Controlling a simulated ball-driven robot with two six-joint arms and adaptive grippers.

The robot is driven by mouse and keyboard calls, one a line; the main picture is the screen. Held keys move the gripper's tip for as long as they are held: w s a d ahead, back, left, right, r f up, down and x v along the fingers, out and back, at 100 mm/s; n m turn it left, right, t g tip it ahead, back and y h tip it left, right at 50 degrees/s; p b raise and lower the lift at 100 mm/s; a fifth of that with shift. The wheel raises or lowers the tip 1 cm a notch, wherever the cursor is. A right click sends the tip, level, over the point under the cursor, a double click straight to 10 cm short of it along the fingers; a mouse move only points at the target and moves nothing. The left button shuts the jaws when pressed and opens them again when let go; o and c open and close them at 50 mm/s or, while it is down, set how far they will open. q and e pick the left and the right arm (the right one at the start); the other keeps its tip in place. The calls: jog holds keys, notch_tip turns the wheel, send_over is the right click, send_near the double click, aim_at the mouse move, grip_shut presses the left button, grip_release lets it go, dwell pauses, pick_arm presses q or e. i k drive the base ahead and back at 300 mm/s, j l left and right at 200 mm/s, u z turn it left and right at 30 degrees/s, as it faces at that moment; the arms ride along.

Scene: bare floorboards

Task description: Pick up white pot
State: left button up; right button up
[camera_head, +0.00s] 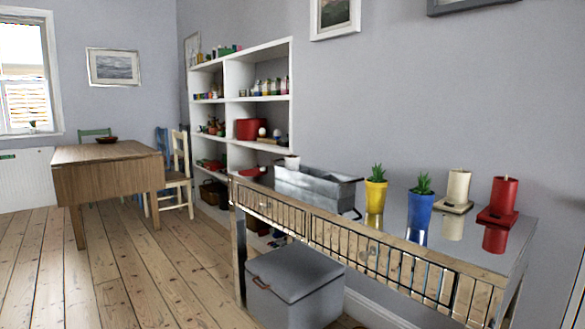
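A small white pot (292,161) shows near the far left end of the long sideboard (372,255). It stands behind or beside a grey metal tray box (310,186), which hides its lower part. I cannot tell whether anything is in it. Neither of my grippers is in view.
On the sideboard are a yellow pot (375,194) and a blue pot (420,209) with plants, a cream candle (457,190) and a red candle (502,197). A grey storage box (295,285) sits below. A wooden table (106,153) stands far left; floorboards (140,285) between are clear.

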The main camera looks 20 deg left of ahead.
aim_at(291, 162)
jog(key=i+j+z, duration=0.1)
jog(key=i+j, duration=0.2)
jog(key=i+j+z, duration=0.15)
jog(key=i+j, duration=0.15)
jog(key=j, duration=0.15)
jog(key=i+j+z, duration=0.1)
jog(key=i+j, duration=0.2)
jog(key=j, duration=0.1)
